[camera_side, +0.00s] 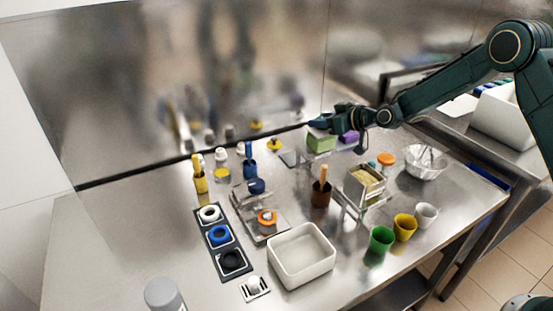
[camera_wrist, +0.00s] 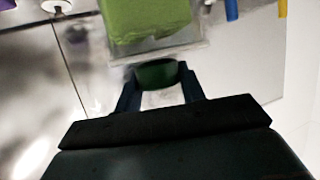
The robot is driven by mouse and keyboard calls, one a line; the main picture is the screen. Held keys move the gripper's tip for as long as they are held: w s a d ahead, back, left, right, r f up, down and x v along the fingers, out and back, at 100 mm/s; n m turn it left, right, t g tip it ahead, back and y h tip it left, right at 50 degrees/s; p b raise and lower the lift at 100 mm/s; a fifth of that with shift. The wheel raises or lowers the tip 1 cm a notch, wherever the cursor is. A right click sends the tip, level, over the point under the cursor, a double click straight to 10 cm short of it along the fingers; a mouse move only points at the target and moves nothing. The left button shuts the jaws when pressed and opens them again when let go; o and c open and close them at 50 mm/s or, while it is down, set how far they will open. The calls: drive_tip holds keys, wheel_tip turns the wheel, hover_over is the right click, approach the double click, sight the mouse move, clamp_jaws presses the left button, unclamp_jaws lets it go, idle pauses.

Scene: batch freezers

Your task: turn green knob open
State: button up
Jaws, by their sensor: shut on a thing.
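The green knob (camera_wrist: 157,73) shows in the wrist view as a dark green round piece, between the two fingertips of my gripper (camera_wrist: 159,82). The fingers touch it from both sides, and my gripper is shut on it. In the side view my gripper (camera_side: 319,122) is at the back of the steel table, by the wall and just above a light green block (camera_side: 321,142). The knob cannot be made out there. How far the knob is turned cannot be told.
The light green block also fills the top of the wrist view (camera_wrist: 148,20). A purple block (camera_side: 349,137) is close to my wrist. A white bin (camera_side: 302,254) is front centre.

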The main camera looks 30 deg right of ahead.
drive_tip(key=shift+n+g+y, duration=1.6)
drive_tip(key=shift+n+y, duration=0.8)
drive_tip(key=o, duration=1)
drive_tip(key=shift+c, duration=0.2)
drive_tip(key=v, duration=1.3)
drive_tip(key=shift+s+d, duration=0.2)
drive_tip(key=shift+d, duration=0.15)
drive_tip(key=shift+r, duration=0.15)
